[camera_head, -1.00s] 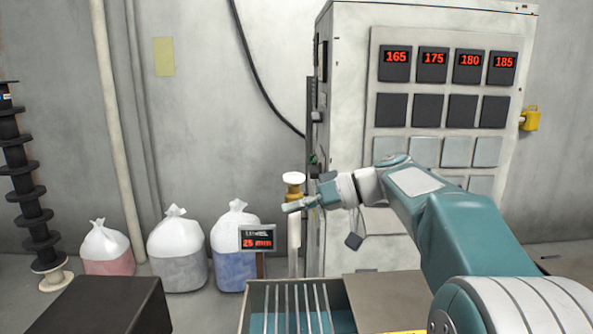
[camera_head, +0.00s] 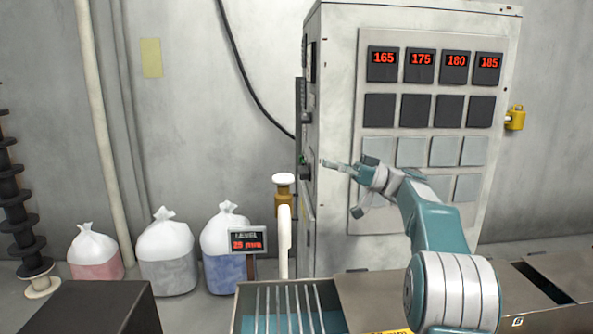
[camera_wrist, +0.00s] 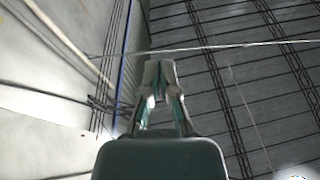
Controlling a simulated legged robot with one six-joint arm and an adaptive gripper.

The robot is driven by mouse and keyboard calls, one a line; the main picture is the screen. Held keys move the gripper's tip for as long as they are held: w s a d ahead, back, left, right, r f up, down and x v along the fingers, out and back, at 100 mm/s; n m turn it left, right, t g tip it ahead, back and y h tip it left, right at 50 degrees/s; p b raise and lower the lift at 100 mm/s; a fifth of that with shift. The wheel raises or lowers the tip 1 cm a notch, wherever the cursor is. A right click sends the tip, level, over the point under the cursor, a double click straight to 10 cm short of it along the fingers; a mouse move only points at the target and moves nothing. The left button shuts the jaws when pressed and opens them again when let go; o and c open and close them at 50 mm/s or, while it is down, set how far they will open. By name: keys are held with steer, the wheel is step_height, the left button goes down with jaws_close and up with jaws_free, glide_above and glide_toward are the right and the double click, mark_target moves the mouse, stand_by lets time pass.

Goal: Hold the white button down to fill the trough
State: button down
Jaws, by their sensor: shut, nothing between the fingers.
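The white button (camera_head: 284,179) is a round white cap on a brass collar, on top of a pale upright pipe left of the cabinet. My gripper (camera_head: 326,163) is up and to the right of the button, apart from it, in front of the cabinet. Its fingers are together with nothing between them, as the wrist view (camera_wrist: 159,70) also shows. The button is not in the wrist view. The trough (camera_head: 239,304) at the bottom holds blue-green liquid under several metal bars. A small level display (camera_head: 247,240) with red digits, apparently 25 mm, stands behind it.
A tall grey cabinet (camera_head: 340,230) with red number displays stands behind my arm. Several bags of granules (camera_head: 167,257) sit on the floor at left. A dark box (camera_head: 85,310) is at the lower left, and a metal surface (camera_head: 370,295) adjoins the trough at right.

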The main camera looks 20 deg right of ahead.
step_height(320, 180, up, 3)
glide_above(290, 175)
steer(key=shift+w+a, duration=0.15)
steer(key=shift+a, duration=0.15)
step_height(290, 175, down, 3)
steer(key=shift+d+r, duration=0.1)
steer(key=shift+d, duration=0.05)
steer(key=shift+s+d+f, duration=0.15)
steer(key=shift+s+f, duration=0.05)
steer(key=shift+f, duration=0.5)
steer(key=shift+f, duration=1.2)
stand_by(1.6)
steer(key=v, duration=1.1)
steer(key=shift+d, duration=0.25)
